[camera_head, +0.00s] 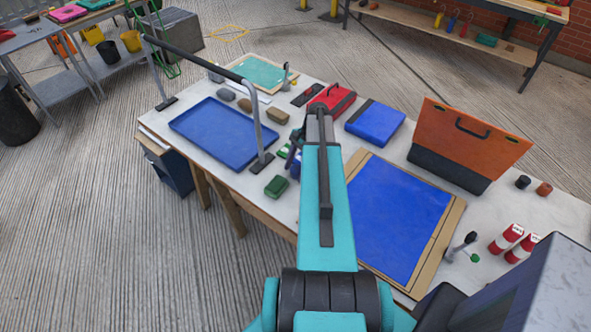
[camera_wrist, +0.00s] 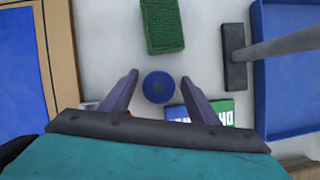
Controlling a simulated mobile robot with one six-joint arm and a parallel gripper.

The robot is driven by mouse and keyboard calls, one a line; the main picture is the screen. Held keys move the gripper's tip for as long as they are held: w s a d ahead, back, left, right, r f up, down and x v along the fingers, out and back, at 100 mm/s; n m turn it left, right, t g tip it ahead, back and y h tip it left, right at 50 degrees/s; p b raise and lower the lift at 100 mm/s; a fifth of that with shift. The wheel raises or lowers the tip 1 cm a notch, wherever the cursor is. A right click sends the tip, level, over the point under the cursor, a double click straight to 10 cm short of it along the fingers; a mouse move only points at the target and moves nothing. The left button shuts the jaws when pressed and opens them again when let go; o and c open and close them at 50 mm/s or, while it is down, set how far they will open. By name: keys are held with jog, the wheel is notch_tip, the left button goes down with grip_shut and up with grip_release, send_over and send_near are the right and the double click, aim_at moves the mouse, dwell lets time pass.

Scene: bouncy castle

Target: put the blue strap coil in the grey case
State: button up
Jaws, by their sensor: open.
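The blue strap coil (camera_wrist: 158,87) is a round blue disc on the white tabletop in the wrist view. It lies between the two fingertips of my gripper (camera_wrist: 160,76), with a visible gap on each side. The gripper is open and holds nothing. In the head view my gripper (camera_head: 294,146) is over the table's middle, and my arm hides part of that area.
A green block (camera_wrist: 163,25) and a blue-green card (camera_wrist: 214,110) lie close to the coil. A blue tray (camera_head: 226,158) with a metal frame (camera_head: 262,125) is to the left. A blue mat (camera_head: 395,220) and a red box (camera_head: 333,98) are nearby. Red-white cans (camera_head: 507,238) stand at right.

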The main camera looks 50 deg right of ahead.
aim_at(296, 169)
jog(key=shift+b+v, duration=0.5)
jog(key=shift+v, duration=0.45)
jog(key=shift+b+v, duration=0.95)
jog(key=shift+v, duration=0.45)
jog(key=b+v, duration=0.2)
jog(key=v, duration=0.7)
jog(key=shift+s, duration=0.2)
jog(key=shift+r, duration=0.1)
